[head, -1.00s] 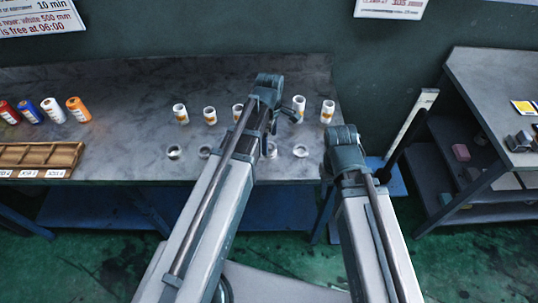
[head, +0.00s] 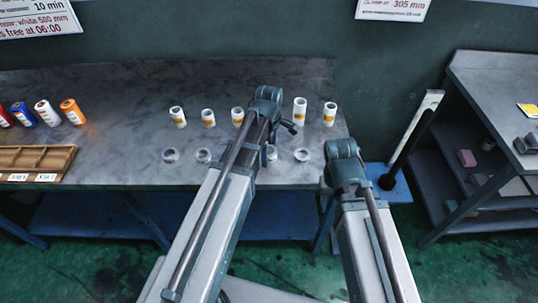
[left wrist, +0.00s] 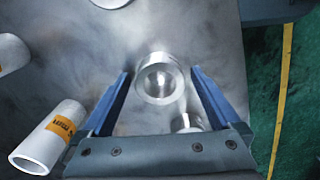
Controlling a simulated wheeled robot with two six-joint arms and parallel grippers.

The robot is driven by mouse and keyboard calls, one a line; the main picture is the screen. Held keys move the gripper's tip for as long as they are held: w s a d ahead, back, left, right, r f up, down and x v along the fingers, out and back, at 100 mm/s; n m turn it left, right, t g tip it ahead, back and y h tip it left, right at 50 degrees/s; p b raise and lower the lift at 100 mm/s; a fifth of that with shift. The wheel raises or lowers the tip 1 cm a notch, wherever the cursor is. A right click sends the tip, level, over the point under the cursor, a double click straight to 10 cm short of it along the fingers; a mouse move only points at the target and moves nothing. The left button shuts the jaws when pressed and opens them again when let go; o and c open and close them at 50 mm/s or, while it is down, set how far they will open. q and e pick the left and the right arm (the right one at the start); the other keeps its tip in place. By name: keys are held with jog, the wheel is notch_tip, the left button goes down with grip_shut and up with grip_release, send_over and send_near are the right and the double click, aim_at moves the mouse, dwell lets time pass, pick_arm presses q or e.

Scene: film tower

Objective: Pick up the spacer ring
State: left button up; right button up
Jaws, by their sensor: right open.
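A round silver ring (left wrist: 160,78) lies on the grey table in the left wrist view. My left gripper (left wrist: 160,82) is open, with its blue fingers on either side of the ring in the picture; contact cannot be told. In the head view my left gripper (head: 276,132) is over the table's front part, mostly hidden by its own arm. Similar pale rings stand in a row there, including a left one (head: 170,155), another (head: 203,156) and a right one (head: 302,154). My right gripper (head: 326,190) is at the table's front right corner, largely hidden by its arm.
White tubes with orange labels (head: 300,111) stand behind the rings; one (left wrist: 48,137) is near my left gripper. Coloured cylinders (head: 74,112) and a wooden tray (head: 62,158) are at the left. A dark shelf unit (head: 480,95) stands at the right.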

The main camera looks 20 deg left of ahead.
pick_arm(q)
jog(key=c, duration=1.4)
jog(key=shift+o, duration=0.2)
jog(key=shift+r, duration=0.1)
